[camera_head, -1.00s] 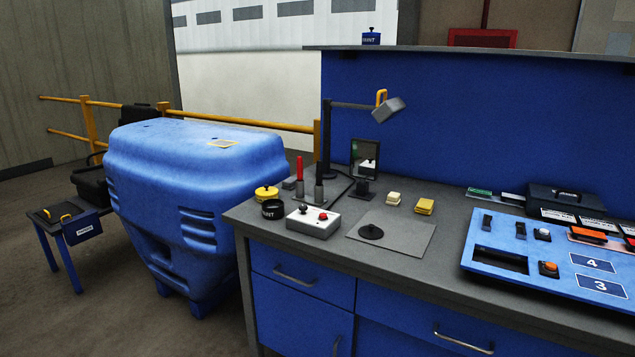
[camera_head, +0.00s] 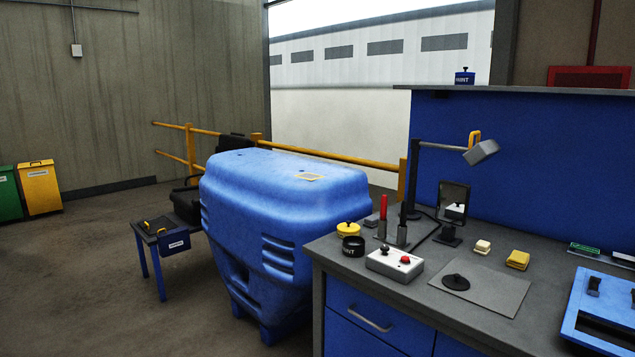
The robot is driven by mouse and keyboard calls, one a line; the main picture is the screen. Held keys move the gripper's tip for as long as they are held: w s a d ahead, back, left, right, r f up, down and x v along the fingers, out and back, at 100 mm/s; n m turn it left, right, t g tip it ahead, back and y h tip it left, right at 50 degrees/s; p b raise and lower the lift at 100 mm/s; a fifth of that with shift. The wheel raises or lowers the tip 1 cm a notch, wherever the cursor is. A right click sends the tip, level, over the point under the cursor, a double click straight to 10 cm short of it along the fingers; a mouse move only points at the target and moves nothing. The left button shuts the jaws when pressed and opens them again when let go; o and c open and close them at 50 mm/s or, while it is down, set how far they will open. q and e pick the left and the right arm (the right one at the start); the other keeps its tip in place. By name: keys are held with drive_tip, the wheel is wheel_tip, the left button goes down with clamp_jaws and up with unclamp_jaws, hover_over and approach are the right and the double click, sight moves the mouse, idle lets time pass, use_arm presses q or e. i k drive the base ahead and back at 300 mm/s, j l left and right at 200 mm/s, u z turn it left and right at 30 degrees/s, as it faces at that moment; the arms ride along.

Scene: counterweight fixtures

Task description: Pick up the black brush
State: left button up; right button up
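Two slim upright items stand close together on the grey workbench (camera_head: 455,305), near its left end. One has a black top (camera_head: 403,213) and a grey lower part, and may be the black brush. The other has a red top (camera_head: 383,207). They are too small to tell whether either has bristles. Neither of my grippers shows in the head view.
A black paint tin (camera_head: 353,247), a yellow-lidded tin (camera_head: 348,230) and a white button box (camera_head: 394,265) stand around them. A lamp (camera_head: 482,152) and a mirror (camera_head: 453,201) are behind. A big blue container (camera_head: 275,205) stands left of the bench, with open floor (camera_head: 75,270) further left.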

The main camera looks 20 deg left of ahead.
sight(403, 217)
drive_tip(key=i+j, duration=0.2)
drive_tip(key=i, duration=0.25)
drive_tip(key=i+j+u, duration=0.1)
drive_tip(key=i, duration=0.4)
drive_tip(key=j, duration=0.1)
